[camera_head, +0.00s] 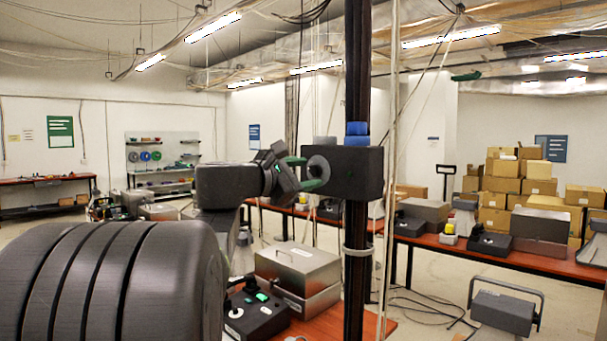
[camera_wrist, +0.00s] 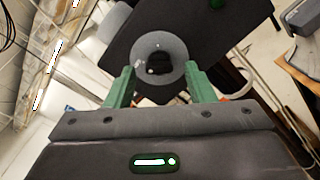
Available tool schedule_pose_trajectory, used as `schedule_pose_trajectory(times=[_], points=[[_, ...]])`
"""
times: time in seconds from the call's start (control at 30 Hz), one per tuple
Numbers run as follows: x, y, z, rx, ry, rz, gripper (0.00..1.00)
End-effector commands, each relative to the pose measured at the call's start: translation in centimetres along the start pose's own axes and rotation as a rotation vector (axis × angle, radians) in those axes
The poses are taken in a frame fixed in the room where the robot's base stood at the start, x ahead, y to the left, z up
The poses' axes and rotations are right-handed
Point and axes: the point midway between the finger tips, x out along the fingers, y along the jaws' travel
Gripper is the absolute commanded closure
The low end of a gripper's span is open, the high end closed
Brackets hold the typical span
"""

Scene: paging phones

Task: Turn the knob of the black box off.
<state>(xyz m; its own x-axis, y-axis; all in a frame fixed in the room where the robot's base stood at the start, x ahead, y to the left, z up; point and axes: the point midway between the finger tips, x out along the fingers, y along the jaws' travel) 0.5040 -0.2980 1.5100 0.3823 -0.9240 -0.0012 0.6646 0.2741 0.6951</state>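The black box (camera_head: 358,172) is mounted on a dark upright post at the centre of the head view, and its dark face fills the upper middle of the wrist view (camera_wrist: 115,42). Its knob, a round grey ring with a dark centre (camera_wrist: 160,47), faces my gripper; it also shows at the box's left side in the head view (camera_head: 318,165). My gripper (camera_wrist: 160,72) is open, its green fingers on either side of the knob's lower part. Whether the fingers touch the knob cannot be told. In the head view my gripper (camera_head: 311,172) is at the box's left side.
A dark post (camera_head: 357,80) and hanging cables stand behind the box. Below, a red-topped table holds a metal case (camera_head: 298,265) and another dark control box (camera_head: 258,315). A second table (camera_head: 530,262) with more boxes is at right, with stacked cartons (camera_head: 535,185) behind.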

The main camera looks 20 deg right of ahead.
Motion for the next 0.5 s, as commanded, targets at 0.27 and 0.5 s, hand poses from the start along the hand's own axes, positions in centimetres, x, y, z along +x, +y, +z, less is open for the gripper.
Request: schedule_pose_trajectory(times=[0.27, 0.5], points=[[-0.5, 0.1, 0.0, 0.002, 0.001, 0.002, 0.51], [-4.3, 0.0, -0.2, 0.004, 0.002, 0.006, 0.51]])
